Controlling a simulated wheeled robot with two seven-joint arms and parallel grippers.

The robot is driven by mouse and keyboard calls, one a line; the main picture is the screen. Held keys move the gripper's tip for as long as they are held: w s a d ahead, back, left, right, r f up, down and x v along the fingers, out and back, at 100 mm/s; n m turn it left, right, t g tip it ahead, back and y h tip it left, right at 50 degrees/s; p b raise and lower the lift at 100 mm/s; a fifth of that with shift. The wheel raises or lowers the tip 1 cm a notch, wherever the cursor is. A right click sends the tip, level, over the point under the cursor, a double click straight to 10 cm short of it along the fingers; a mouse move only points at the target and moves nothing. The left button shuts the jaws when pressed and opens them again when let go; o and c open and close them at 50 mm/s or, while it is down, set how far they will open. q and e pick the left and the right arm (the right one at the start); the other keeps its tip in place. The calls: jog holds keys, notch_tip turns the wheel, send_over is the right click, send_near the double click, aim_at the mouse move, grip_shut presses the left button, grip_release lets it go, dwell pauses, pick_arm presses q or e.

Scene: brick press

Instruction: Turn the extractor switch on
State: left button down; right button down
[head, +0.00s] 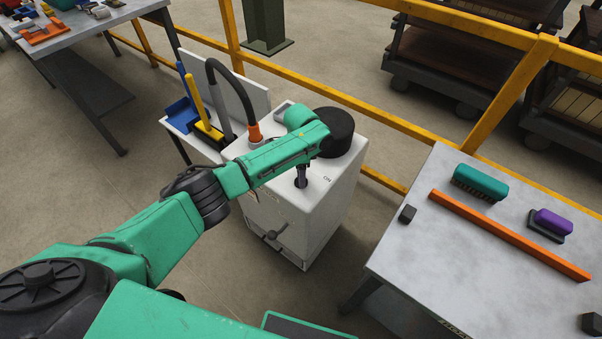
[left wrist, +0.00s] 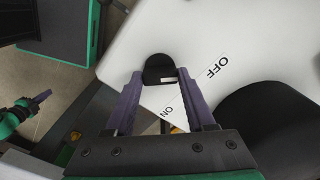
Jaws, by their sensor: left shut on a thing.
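The extractor (head: 320,225) is a white cabinet with a grey hose on top. Its switch (left wrist: 159,66) is a small black knob on the white top, between an OFF label (left wrist: 217,66) and an ON label (left wrist: 167,112) in the left wrist view. My left gripper (left wrist: 158,76) is shut on this switch, with a purple finger on either side. In the head view my left gripper (head: 301,178) reaches down to the top beside the ON label (head: 327,179); the OFF label is hidden there. Which label the switch points to is unclear. My right gripper (left wrist: 40,97) shows small in the left wrist view.
A black round cap (head: 334,130) and the hose (head: 232,90) rise from the extractor top close to my left arm. A table (head: 440,230) with brushes (head: 480,182) and an orange bar (head: 510,235) stands at right. A yellow rail (head: 390,120) runs behind.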

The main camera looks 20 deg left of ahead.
pick_arm(q)
jog(key=shift+m, duration=0.4)
jog(key=m, duration=0.3)
jog(key=shift+m, duration=0.3)
jog(key=m, duration=0.9)
jog(key=m+b, duration=0.1)
jog(key=m, duration=0.3)
jog(key=shift+m, duration=0.4)
jog(key=shift+c, duration=1.2)
grip_release()
